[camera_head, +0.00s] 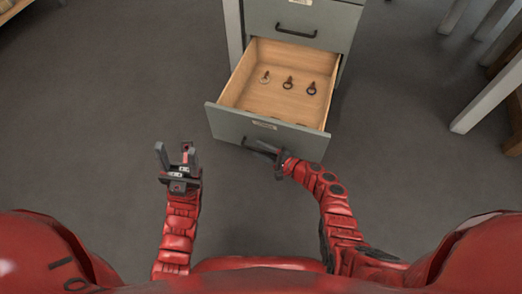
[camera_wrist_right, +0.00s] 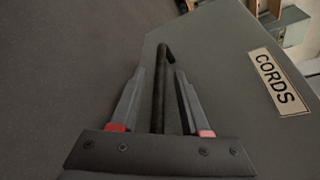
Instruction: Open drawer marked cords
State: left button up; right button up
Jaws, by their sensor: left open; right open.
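The grey drawer (camera_head: 266,130) stands pulled well out of its cabinet in the head view. In the right wrist view its front carries a label (camera_wrist_right: 279,82) reading CORDS. Several small dark ring-like items (camera_head: 288,83) lie on its wooden floor. My right gripper (camera_head: 262,147) is at the drawer front; in the right wrist view its open fingers (camera_wrist_right: 157,105) stand either side of the black bar handle (camera_wrist_right: 160,85). I cannot tell whether they touch it. My left gripper (camera_head: 176,152) is open and empty, left of the drawer, pointing up.
A closed drawer (camera_head: 315,22) with a black handle sits above the open one. Light table legs (camera_head: 485,107) and a brown wooden piece stand at the right. The grey floor (camera_head: 110,90) at the left is clear.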

grip_shut()
dwell(1.3)
